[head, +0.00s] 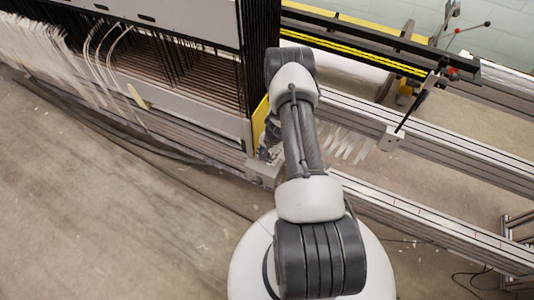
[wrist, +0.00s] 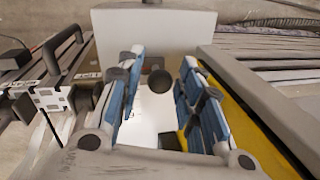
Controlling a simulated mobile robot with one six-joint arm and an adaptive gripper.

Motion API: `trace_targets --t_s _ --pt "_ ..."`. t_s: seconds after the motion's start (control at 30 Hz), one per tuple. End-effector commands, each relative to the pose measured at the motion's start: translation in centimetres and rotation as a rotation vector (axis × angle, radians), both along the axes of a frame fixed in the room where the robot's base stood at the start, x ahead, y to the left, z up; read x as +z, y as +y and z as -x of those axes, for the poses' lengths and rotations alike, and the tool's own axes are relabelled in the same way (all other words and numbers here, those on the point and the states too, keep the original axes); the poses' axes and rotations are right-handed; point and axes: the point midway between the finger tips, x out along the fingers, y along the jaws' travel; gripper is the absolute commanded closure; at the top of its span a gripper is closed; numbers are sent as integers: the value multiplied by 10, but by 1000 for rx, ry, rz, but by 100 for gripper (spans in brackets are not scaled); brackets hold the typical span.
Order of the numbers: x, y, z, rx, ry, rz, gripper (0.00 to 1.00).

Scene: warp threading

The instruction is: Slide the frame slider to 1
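The likely frame slider is a light grey block (head: 265,171) on the rail at the lower right corner of the loom's frame stack in the head view. In the wrist view a light grey plate (wrist: 150,32) stands ahead of the fingertips, probably the same part. A dark round knob (wrist: 159,81) shows between the fingers; I cannot tell whether they touch it. My gripper (wrist: 162,68) has blue-padded fingers spread apart. In the head view my gripper (head: 268,148) is just above the block, partly hidden by my arm. No scale marking 1 is readable.
A yellow panel (head: 259,120) stands close beside my gripper. The frame stack (head: 190,82) with white threads fills the left. Long metal rails (head: 440,140) run to the right, with a small bracket (head: 391,139). The floor (head: 110,230) at front left is mostly clear.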

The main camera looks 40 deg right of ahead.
Motion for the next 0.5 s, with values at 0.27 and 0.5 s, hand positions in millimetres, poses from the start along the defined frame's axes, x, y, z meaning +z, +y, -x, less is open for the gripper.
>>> trace_targets --t_s 0.27,0.5 --pt "1 -2 -1 -2 -3 4 57" --pt "10 -3 0 -2 -3 5 57"
